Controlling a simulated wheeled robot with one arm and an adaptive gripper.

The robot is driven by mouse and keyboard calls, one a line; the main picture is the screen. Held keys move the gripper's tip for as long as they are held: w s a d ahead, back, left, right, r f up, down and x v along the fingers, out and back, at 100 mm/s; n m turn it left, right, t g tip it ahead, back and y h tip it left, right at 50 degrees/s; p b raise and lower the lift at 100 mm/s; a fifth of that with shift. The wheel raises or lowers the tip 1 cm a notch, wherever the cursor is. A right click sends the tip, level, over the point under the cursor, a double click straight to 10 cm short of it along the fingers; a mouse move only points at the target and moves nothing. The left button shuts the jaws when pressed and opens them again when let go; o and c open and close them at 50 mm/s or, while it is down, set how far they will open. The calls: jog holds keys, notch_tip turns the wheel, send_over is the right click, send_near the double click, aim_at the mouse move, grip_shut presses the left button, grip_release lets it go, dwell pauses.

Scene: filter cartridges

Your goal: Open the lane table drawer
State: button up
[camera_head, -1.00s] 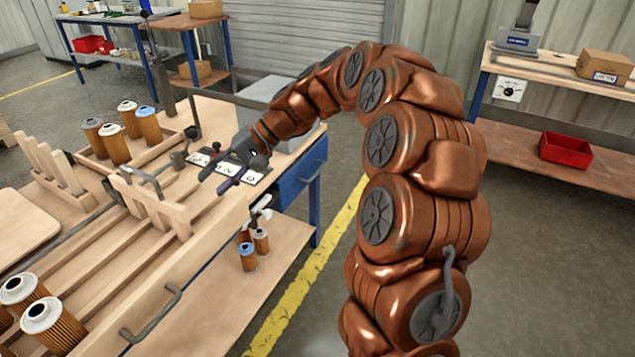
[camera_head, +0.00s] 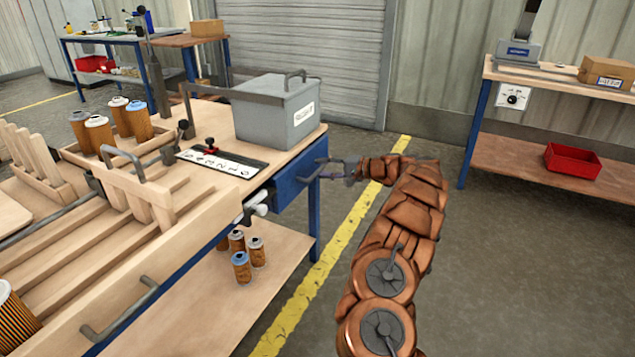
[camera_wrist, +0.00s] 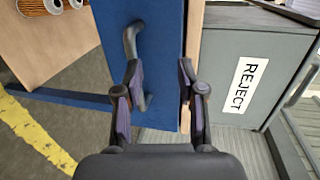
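The lane table (camera_head: 195,215) has a blue drawer (camera_head: 290,188) under its right end, with a grey bar handle (camera_head: 311,172). The drawer looks closed; I see no clear gap around its front. In the wrist view, the blue drawer front (camera_wrist: 165,40) fills the middle and the handle (camera_wrist: 131,42) stands out from it. My gripper (camera_head: 325,167) is at the drawer front. In the wrist view its two fingers (camera_wrist: 159,78) are spread apart. The left finger overlaps the handle's lower part; I cannot tell if they touch.
A grey REJECT bin (camera_head: 275,110) stands on the table above the drawer. Small filter cartridges (camera_head: 241,266) stand on the lower shelf (camera_head: 205,300). Open floor with a yellow line (camera_head: 330,255) lies right of the table. A red bin (camera_head: 572,160) sits on the far right bench.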

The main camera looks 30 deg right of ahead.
aim_at(317, 172)
jog(key=d+f+h, duration=0.1)
jog(key=d+f, duration=0.2)
jog(key=d, duration=0.1)
jog(key=shift+m+t, duration=0.3)
jog(key=shift+b+x, duration=0.85)
jog(key=shift+x, duration=2.6)
jog(key=shift+f, duration=0.15)
grip_shut()
